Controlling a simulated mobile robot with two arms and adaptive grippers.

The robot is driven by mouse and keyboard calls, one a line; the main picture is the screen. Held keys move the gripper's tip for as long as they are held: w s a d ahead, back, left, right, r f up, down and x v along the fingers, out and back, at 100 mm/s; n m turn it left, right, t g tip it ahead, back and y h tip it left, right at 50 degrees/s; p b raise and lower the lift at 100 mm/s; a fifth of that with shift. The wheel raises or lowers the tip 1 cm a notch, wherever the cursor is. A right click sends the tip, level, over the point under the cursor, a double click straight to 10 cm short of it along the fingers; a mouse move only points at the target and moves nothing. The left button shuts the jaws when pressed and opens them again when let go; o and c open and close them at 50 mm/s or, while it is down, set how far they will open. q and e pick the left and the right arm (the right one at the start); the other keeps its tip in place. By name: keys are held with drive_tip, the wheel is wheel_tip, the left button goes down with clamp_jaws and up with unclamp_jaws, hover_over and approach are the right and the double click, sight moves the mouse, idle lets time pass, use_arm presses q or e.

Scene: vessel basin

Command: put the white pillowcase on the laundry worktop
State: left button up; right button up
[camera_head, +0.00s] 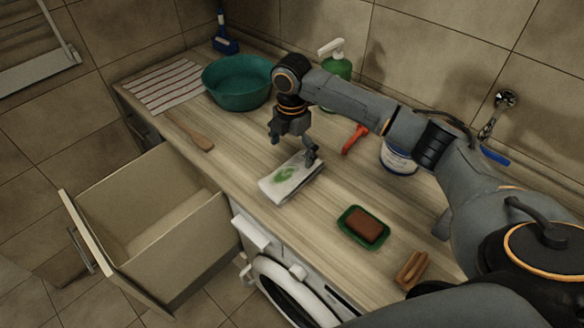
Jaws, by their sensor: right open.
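A folded white cloth with a green print, which looks like the white pillowcase (283,184), lies flat on the wooden laundry worktop (235,165), near its front edge above the washing machine. My right gripper (294,150) is open just above and behind the cloth, pointing down. One finger is at the cloth's far right corner; I cannot tell whether it touches. Nothing shows between the fingers. My left gripper is not in view.
An open empty drawer (165,235) juts out at the left. A teal basin (238,84), striped towel (165,86), wooden spatula (195,138), green soap dish (362,227), brush (411,269), white tub (398,160) and green pump bottle (337,65) stand or lie on the worktop.

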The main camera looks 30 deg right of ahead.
sight(292, 170)
drive_tip(key=shift+r+b, duration=0.4)
drive_tip(key=shift+r, duration=1.85)
